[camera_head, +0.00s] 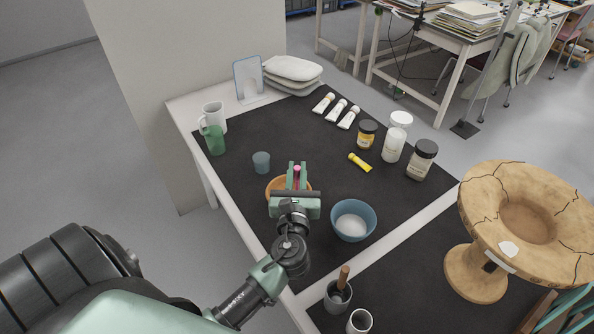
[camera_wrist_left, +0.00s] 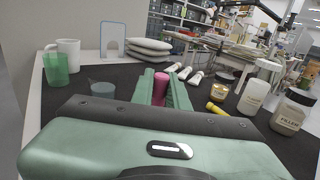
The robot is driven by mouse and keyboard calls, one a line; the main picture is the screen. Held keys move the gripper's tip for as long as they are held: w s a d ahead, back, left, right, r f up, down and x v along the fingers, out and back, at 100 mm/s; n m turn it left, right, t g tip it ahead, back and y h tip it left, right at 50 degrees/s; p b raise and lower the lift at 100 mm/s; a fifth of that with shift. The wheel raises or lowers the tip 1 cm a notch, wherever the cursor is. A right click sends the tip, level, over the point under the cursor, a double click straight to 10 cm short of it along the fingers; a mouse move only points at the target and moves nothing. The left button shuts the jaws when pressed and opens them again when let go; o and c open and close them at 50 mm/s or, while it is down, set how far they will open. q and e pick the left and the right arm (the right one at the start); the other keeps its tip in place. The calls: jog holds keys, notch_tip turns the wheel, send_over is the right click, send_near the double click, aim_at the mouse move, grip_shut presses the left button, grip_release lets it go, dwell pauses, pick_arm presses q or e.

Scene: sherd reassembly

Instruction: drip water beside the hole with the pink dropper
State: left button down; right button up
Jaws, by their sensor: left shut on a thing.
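My left gripper (camera_head: 297,170) is shut on the pink dropper (camera_head: 297,179), and the dropper's pink top shows between the fingers in the left wrist view (camera_wrist_left: 160,88). The gripper is over an orange bowl (camera_head: 274,186), which it partly hides. I cannot tell whether the dropper touches the bowl; its lower end is hidden. A large tan cracked vessel (camera_head: 475,277) stands at the right, with a white patch and a small dark spot below its rim. I cannot tell whether that spot is the hole. My right gripper is not in view.
A blue bowl (camera_head: 352,236) of white material stands right of the gripper. Tubes and jars (camera_head: 419,165) line the back right. A grey cup (camera_head: 337,299) stands in front.

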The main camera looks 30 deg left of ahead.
pick_arm(q)
jog(key=shift+f, duration=0.4)
dwell(0.8)
dwell(0.8)
dwell(0.4)
notch_tip(320, 180, up, 4)
jog(key=p, duration=0.4)
dwell(0.3)
